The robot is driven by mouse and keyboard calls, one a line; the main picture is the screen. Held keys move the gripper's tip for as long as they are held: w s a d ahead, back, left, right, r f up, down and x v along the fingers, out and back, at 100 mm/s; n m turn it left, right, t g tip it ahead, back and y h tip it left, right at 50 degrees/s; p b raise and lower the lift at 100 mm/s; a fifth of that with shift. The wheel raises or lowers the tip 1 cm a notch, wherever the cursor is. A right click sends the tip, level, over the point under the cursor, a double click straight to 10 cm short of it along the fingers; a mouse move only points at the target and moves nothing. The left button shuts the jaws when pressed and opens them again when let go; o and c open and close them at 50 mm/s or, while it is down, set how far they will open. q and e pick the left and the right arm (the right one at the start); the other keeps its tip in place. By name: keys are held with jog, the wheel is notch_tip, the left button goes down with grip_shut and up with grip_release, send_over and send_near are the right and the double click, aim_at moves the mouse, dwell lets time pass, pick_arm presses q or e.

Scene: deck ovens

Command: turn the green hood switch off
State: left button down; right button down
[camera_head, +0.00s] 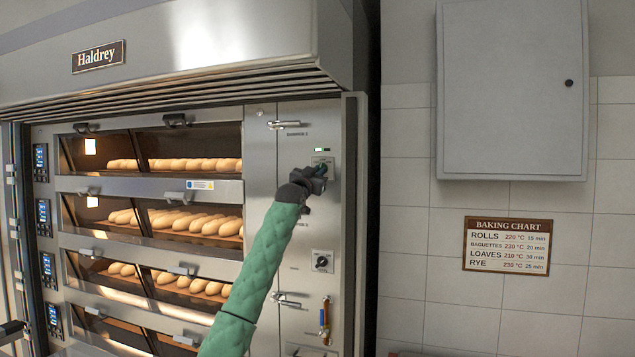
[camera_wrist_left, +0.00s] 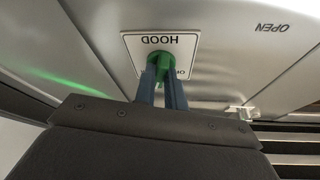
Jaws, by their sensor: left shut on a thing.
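The green hood switch (camera_wrist_left: 160,64) is a small round knob on a white plate (camera_wrist_left: 186,47) marked HOOD, seen upside down in the left wrist view. In the head view the plate sits high on the oven's right steel panel, mostly behind my gripper; a bit of the green switch (camera_head: 322,167) shows. My left gripper (camera_wrist_left: 162,84) is shut on the green switch, one blue finger on each side of it. In the head view the left gripper (camera_head: 316,175) is at the switch, its arm in a green sleeve. Part of the plate's lettering is hidden. My right gripper is not in view.
A second dark knob (camera_head: 322,261) sits lower on the same panel. Oven decks with loaves (camera_head: 195,221) are at left; a grey wall cabinet (camera_head: 510,90) and baking chart (camera_head: 507,245) are at right.

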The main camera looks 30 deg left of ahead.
pick_arm(q)
jog(key=shift+w+d+r+n+g+y+b, duration=0.15)
jog(key=shift+n+g+y+b, duration=0.9)
jog(key=shift+n, duration=1.9)
jog(key=shift+s+d+f+n+g+y+b, duration=0.15)
jog(key=shift+n+y+b, duration=0.45)
jog(key=shift+n+y, duration=1.65)
jog(key=shift+w+d+r+n+g+y+b, duration=0.15)
jog(key=shift+n+g+y+b, duration=0.6)
jog(key=shift+n, duration=2.85)
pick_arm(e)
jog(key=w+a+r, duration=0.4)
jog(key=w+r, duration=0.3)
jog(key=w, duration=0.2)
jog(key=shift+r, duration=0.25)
pick_arm(q)
jog(key=shift+h, duration=0.25)
jog(key=c, duration=1.5)
grip_release()
jog(key=shift+o, duration=0.2)
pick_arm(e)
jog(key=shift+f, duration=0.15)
